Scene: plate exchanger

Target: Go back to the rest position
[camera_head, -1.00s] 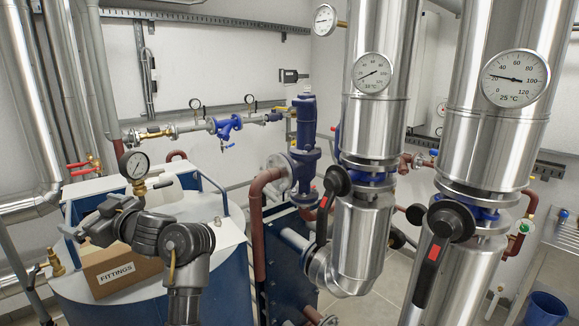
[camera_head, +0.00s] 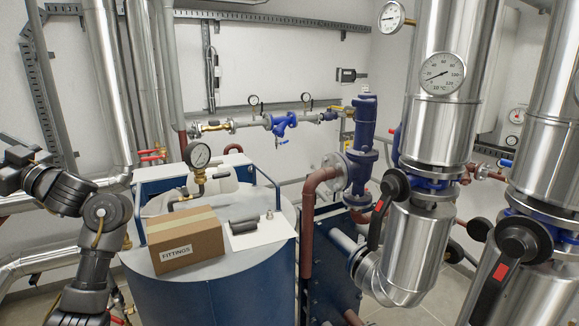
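My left arm rises at the lower left and bends toward the left edge. The end of my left arm (camera_head: 12,178) is cut off by the picture edge. Its fingertips cannot be made out, and neither can whether it is open or shut. My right gripper is not in view. The arm is to the left of the blue tank and apart from the cardboard box on it.
A cardboard box marked FITTINGS (camera_head: 188,238) stands on the blue tank (camera_head: 240,288). Beside it a dark cylindrical part (camera_head: 243,225) lies on a white sheet (camera_head: 268,236). A pressure gauge (camera_head: 199,156) stands behind. Steel pipes with black-handled valves (camera_head: 398,185) fill the right.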

